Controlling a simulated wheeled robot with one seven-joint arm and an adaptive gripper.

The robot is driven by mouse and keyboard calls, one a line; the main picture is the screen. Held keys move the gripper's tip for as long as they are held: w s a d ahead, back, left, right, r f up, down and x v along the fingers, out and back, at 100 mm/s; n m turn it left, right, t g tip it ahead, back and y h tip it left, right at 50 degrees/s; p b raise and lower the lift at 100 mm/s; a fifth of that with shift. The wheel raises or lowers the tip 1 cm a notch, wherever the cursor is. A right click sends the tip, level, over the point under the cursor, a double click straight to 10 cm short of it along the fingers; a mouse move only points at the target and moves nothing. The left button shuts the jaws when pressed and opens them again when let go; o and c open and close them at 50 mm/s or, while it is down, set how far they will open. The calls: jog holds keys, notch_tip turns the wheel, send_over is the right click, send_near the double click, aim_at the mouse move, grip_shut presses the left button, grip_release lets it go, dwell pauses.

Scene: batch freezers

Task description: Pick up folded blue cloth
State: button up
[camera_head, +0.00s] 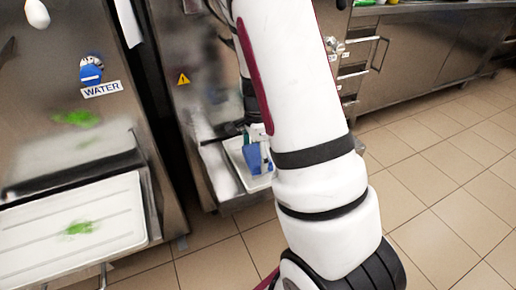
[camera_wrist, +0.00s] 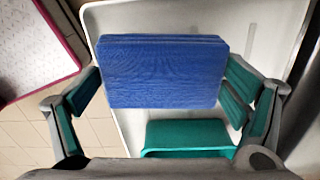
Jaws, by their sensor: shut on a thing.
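The folded blue cloth (camera_wrist: 162,72) is a thick, layered rectangle in the middle of the wrist view. My gripper (camera_wrist: 165,88) has its teal-padded fingers on the cloth's left and right sides and is shut on it. In the head view the cloth (camera_head: 253,158) shows as a small blue patch over a white tray (camera_head: 232,152), beside my arm. My arm hides part of the gripper there. I cannot tell whether the cloth touches the tray.
A steel machine (camera_head: 60,130) with a WATER label (camera_head: 101,89) and a white ledge (camera_head: 75,222) stands at the left. Steel cabinets (camera_head: 430,50) line the back right. Tiled floor (camera_head: 440,180) is clear at the right. A pink-edged panel (camera_wrist: 35,40) shows upper left in the wrist view.

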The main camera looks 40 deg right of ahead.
jog(key=s+a+r+p, duration=0.1)
jog(key=s+a+p, duration=0.1)
jog(key=s+a, duration=0.7)
jog(key=shift+a, duration=0.15)
jog(key=shift+r, duration=0.1)
jog(key=shift+o, duration=1.1)
jog(key=shift+c, duration=0.5)
